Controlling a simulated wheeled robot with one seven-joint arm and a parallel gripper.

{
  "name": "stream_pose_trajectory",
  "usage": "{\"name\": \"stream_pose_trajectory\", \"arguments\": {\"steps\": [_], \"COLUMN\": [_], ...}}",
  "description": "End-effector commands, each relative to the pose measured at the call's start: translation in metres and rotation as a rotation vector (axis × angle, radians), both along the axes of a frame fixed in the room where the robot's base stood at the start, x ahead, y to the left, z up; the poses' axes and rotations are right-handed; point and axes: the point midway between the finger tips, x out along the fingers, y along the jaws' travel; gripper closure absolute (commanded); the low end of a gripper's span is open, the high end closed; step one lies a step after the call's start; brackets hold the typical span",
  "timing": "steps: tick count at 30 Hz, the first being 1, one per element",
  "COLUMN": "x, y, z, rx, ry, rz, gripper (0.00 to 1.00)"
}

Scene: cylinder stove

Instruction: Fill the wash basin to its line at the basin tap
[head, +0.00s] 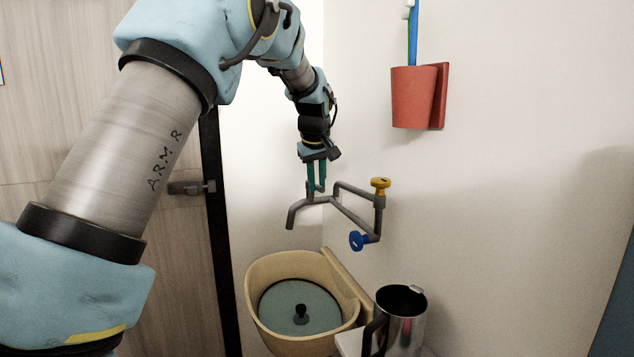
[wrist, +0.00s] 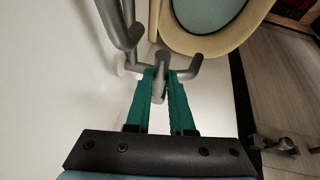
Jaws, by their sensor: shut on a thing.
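The basin tap is a grey pipe frame on the wall with a yellow knob (head: 380,184) on top and a blue knob (head: 357,240) below. Its spout (head: 291,218) bends down above the left part of the cream wash basin (head: 254,279). No water stream shows. Inside the basin is a grey-teal round surface (head: 275,304) with a black knob at its middle; I see no fill line. My gripper (head: 317,187) has its teal fingers shut on a short grey post of the spout pipe; the post also shows between the fingers in the wrist view (wrist: 161,72).
A steel jug (head: 407,325) with a dark handle stands right of the basin on a white ledge (head: 350,343). A red holder (head: 413,98) hangs high on the wall. A wooden door (head: 182,265) with a dark handle is at left.

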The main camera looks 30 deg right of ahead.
Motion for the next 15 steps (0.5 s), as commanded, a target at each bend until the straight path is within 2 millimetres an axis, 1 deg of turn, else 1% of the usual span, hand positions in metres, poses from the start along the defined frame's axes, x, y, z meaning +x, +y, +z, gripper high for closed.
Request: {"name": "stream_pose_trajectory", "arguments": {"steps": [8, 11, 15], "x": [0.001, 0.003, 0.006], "y": [0.002, 0.006, 0.014], "z": [0.000, -0.001, -0.001], "rx": [0.000, -0.001, -0.002], "ry": [0.001, 0.002, 0.002], "rz": [-0.011, -0.059, -0.183], "gripper": [1.00, 1.00, 1.00]}}
